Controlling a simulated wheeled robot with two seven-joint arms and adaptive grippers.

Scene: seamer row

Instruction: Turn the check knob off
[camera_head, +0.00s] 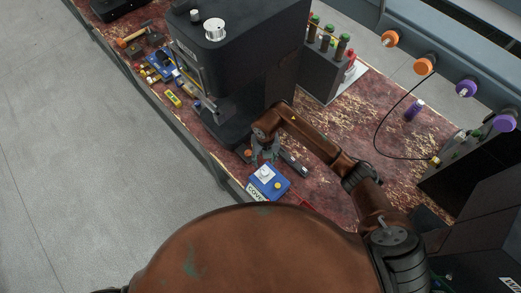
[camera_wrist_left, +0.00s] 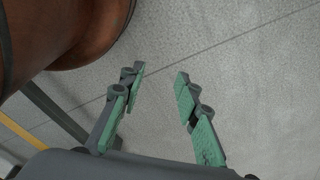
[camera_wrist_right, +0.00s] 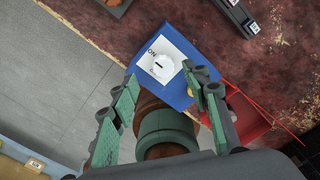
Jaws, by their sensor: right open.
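A blue box (camera_head: 269,184) stands near the front edge of the worktop. A round white check knob (camera_wrist_right: 162,67) sits on its white plate, with a dark mark on its face and "ON" printed beside it. The knob also shows in the head view (camera_head: 265,173). My right gripper (camera_head: 264,160) is open, close by the knob; in the right wrist view its fingers (camera_wrist_right: 168,88) straddle the space just below the knob. I cannot tell whether they touch it. My left gripper (camera_wrist_left: 159,76) is open and empty above the grey floor.
A large black machine (camera_head: 240,70) stands behind the box. A dark bar-like tool (camera_head: 294,162) lies to the right of my gripper. A red item (camera_wrist_right: 248,118) lies beside the box. A yellow device (camera_head: 173,99) and other small parts lie at the left.

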